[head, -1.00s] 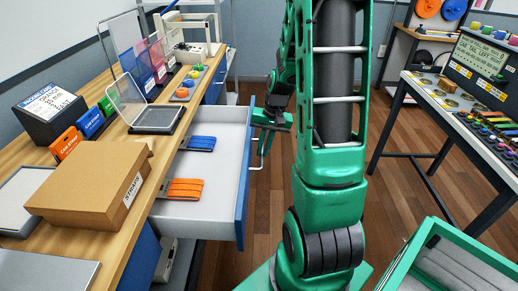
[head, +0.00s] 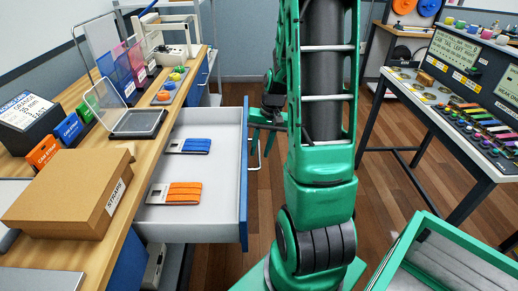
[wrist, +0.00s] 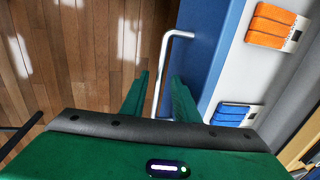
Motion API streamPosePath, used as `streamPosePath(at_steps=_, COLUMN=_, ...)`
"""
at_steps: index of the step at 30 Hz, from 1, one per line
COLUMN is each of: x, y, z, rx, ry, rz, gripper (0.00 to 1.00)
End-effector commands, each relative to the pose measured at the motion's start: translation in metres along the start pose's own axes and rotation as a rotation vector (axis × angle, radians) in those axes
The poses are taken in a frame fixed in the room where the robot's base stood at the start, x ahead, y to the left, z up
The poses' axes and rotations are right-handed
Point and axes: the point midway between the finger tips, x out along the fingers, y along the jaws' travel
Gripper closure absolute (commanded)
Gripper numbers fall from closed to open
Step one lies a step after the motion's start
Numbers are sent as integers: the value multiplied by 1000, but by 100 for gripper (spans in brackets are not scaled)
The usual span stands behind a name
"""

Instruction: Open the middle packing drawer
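The drawer (head: 224,136) with a blue front (head: 244,180) and grey inside stands pulled out from under the wooden bench. Blue straps (head: 187,146) and orange straps (head: 174,193) lie in it. Its pale bar handle (head: 257,157) is on the outer side of the front. My gripper (head: 268,118) is at this handle. In the wrist view, the handle (wrist: 164,72) runs between the two green fingers of my gripper (wrist: 160,80), with gaps visible beside it, so the fingers look open around it. Whether a finger touches the bar is unclear.
A brown straps box (head: 62,195), a clear-lidded tray (head: 140,123) and colored boxes stand on the bench (head: 97,252). A second table (head: 392,84) is at the right. A green-rimmed bin (head: 425,225) is at lower right. Wooden floor (head: 385,185) lies between.

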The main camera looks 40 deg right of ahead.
Motion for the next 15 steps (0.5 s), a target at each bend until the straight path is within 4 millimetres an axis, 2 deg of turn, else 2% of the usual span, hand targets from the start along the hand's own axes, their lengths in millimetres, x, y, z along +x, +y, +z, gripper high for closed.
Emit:
streamPosePath(at_steps=8, x=-7, y=-1, z=-1, rx=-2, ry=4, rz=0, gripper=72)
streamPosePath(at_steps=15, x=-46, y=-2, z=-2, rx=-2, ry=7, rz=0, gripper=72)
